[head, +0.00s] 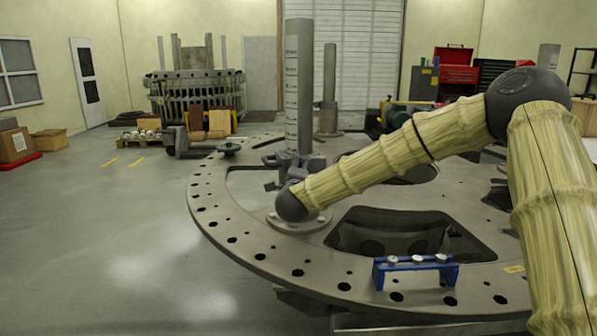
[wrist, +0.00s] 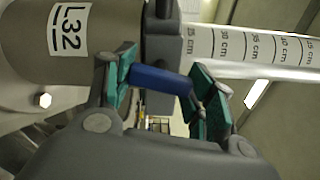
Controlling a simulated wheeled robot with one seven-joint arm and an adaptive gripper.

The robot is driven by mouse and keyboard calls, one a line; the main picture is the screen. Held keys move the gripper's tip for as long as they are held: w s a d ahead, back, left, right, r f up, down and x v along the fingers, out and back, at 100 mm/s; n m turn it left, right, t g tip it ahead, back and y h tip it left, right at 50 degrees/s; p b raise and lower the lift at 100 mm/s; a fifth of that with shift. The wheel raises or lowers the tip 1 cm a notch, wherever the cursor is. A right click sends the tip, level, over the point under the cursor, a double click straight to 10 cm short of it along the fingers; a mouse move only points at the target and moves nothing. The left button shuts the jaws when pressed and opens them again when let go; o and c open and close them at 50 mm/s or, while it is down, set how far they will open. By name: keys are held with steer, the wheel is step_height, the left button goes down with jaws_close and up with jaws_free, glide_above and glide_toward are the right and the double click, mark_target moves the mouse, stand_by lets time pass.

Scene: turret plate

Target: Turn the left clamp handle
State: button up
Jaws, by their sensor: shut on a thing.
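The blue clamp handle (wrist: 160,80) shows in the wrist view between the green pads of my gripper (wrist: 164,75). My gripper is shut on it, with one pad at each end of the visible blue part. The handle lies beside a dark grey clamp body (wrist: 162,45). In the head view, my gripper (head: 284,180) is at the foot of the nearer tall grey post (head: 299,90), which carries scale marks. The handle cannot be made out there. The grey turret plate (head: 225,225) lies under the post.
A grey cylinder (wrist: 95,45) labelled L32 and a scale strip (wrist: 255,47) lie close to my gripper. A second post (head: 329,85) stands behind. A blue bracket (head: 416,268) with several knobs sits at the plate's near edge. The floor (head: 110,235) at left is clear.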

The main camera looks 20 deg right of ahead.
steer(key=shift+n, duration=1.3)
steer(key=o, duration=1)
steer(key=v, duration=1.2)
steer(key=shift+d, duration=0.1)
